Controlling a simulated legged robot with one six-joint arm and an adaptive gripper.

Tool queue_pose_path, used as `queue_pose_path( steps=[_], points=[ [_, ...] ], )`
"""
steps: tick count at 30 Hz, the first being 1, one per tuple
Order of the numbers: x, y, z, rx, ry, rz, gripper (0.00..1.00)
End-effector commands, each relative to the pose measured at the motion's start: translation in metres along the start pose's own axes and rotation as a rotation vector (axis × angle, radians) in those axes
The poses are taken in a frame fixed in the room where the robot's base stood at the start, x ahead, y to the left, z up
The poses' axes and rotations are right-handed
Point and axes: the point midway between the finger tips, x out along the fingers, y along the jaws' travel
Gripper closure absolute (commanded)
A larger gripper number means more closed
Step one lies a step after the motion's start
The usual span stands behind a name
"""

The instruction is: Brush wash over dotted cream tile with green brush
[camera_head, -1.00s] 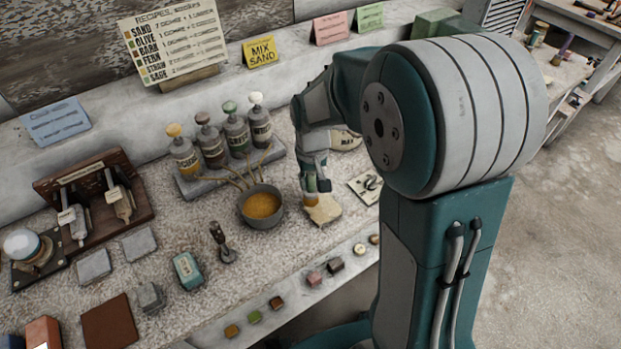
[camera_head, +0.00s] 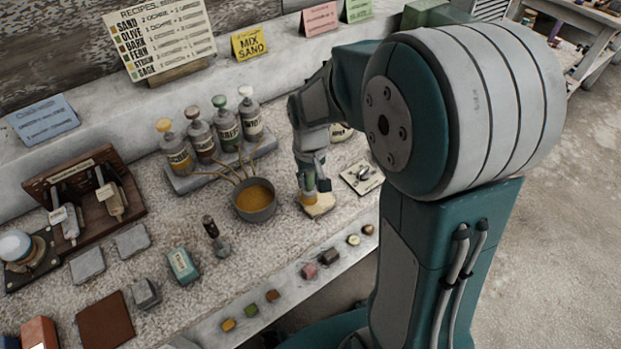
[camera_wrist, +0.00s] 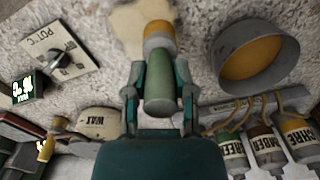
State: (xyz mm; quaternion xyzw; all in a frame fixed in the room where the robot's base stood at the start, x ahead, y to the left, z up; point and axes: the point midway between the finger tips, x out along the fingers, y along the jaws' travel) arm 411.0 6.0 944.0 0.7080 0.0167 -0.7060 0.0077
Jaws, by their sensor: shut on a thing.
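My gripper (camera_wrist: 160,88) is shut on the green brush (camera_wrist: 161,104), whose handle stands between the two fingers. In the head view my gripper (camera_head: 313,180) is low over the bench, with the brush tip down at the cream tile (camera_head: 322,208). The tile also shows at the top of the wrist view (camera_wrist: 127,24), partly behind the brush head. I cannot make out its dots. A grey bowl (camera_head: 244,207) of orange-brown wash stands just left of the tile; in the wrist view the bowl (camera_wrist: 222,83) is at upper right.
Several labelled bottles (camera_head: 203,140) stand on a slab behind the bowl. A yellow "MIX SAND" card (camera_head: 249,43) and a recipe board (camera_head: 158,40) stand at the back. A small card with a dark knob (camera_head: 361,177) lies right of the tile. Small coloured samples line the front edge.

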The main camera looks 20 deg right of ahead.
Motion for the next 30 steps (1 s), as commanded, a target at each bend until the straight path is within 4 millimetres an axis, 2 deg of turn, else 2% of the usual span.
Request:
queue_pose_path(
  steps=[17,30],
  points=[
    [0.000,-0.008,-0.027,0.000,0.000,0.000,1.00],
    [-0.007,-0.006,-0.021,0.001,0.003,0.000,1.00]
  ],
)
